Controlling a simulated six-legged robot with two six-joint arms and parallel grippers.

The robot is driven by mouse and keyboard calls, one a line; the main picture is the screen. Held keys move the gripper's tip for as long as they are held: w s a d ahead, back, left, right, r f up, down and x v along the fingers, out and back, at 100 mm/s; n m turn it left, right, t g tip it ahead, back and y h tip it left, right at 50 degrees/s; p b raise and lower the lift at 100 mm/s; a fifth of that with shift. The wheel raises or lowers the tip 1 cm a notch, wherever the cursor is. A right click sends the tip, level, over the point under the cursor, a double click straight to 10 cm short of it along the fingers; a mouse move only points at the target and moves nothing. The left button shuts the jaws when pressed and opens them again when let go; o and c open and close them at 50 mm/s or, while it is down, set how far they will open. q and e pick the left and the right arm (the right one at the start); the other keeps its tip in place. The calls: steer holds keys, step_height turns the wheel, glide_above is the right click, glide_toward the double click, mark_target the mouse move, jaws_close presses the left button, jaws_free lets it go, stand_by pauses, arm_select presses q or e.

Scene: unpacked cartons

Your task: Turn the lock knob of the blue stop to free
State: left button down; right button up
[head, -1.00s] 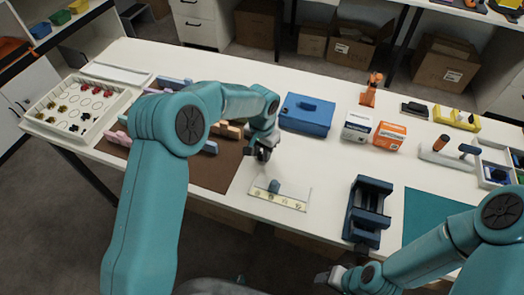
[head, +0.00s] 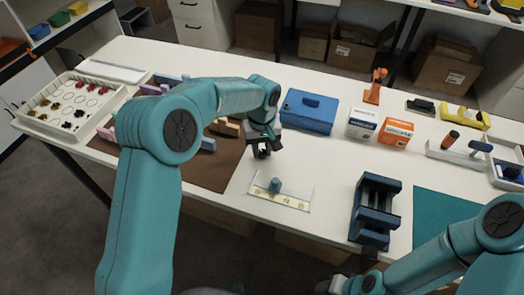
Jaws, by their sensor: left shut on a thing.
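The blue stop (head: 275,185) is a small upright blue piece on a pale plate with a yellow marked strip (head: 279,198), near the table's front edge. Its lock knob is too small to tell apart from the stop, so I cannot read its setting. My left gripper (head: 263,153) points down just beyond the plate, up and left of the stop in the picture, with a visible gap between them. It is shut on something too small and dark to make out. My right gripper (head: 335,286) is low at the bottom edge, partly cut off, and its jaws are unclear.
A blue box (head: 307,112) stands behind my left gripper. A dark blue fixture (head: 376,210) stands right of the plate. White (head: 361,123) and orange (head: 396,132) cartons stand farther back. A brown mat (head: 205,174) lies left. White table is clear between plate and fixture.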

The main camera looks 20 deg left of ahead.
mark_target(262, 151)
arm_select(q)
steer(key=n+b, duration=0.1)
steer(key=n, duration=0.3)
steer(key=shift+n, duration=0.3)
steer(key=shift+r+n+b, duration=0.15)
steer(key=shift+n+b, duration=0.5)
steer(key=shift+n, duration=1.35)
steer(key=c, duration=0.9)
jaws_free()
steer(key=shift+o, duration=0.2)
step_height(262, 151, up, 16)
steer(key=p, duration=0.2)
steer(key=shift+r, duration=0.15)
steer(key=shift+s, duration=0.1)
